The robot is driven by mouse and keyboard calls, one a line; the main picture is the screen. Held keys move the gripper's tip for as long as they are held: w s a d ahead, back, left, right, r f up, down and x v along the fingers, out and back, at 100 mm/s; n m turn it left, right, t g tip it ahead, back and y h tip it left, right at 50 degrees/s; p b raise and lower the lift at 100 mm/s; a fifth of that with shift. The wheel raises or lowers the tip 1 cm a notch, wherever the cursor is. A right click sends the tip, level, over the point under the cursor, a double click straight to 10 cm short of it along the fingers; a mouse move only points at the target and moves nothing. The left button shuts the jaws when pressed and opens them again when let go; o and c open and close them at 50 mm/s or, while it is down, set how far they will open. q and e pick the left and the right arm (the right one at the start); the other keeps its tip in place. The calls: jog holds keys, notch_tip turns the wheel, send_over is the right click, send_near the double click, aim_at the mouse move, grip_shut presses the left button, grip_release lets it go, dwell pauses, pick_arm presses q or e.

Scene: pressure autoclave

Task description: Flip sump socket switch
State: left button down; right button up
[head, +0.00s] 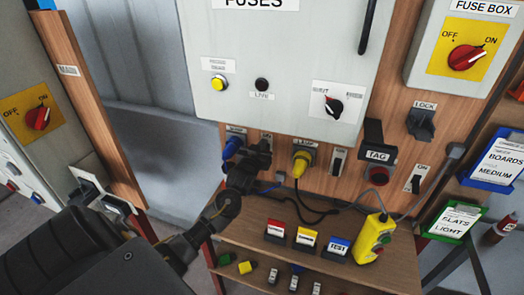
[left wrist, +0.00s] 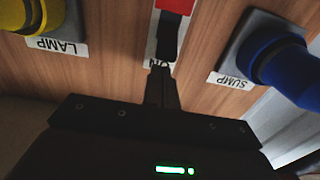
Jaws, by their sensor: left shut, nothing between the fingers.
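The sump socket holds a blue plug (head: 232,146) on the wooden panel; this plug (left wrist: 285,70) and the SUMP label (left wrist: 236,81) also show in the left wrist view, upside down. The sump switch (left wrist: 168,38) is a white plate with a black lever and a red patch, between the sump and lamp sockets. In the head view it is mostly hidden behind my gripper. My left gripper (head: 262,155) is shut and empty, its fingertips (left wrist: 161,72) at the ON-marked edge of the plate, just by the lever. I cannot tell if they touch. My right gripper is not in view.
The yellow lamp plug (head: 301,162) and another switch (head: 338,161) are just right of my gripper. The grey fuse cabinet (head: 285,60) juts out above. A wooden shelf (head: 240,238) with colored tags and a yellow pendant control (head: 374,240) is below.

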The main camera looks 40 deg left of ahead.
pick_arm(q)
jog(key=shift+f, duration=0.3)
jog(key=shift+s+f+b, duration=0.1)
jog(key=shift+f+b, duration=0.8)
jog(key=shift+f, duration=0.2)
jog(key=shift+f+b, duration=0.35)
jog(key=shift+f, duration=0.1)
jog(key=s+p, duration=0.1)
jog(key=s+d+r+p, duration=0.1)
jog(key=p, duration=0.1)
jog(key=shift+s, duration=0.35)
jog(key=shift+s, duration=0.1)
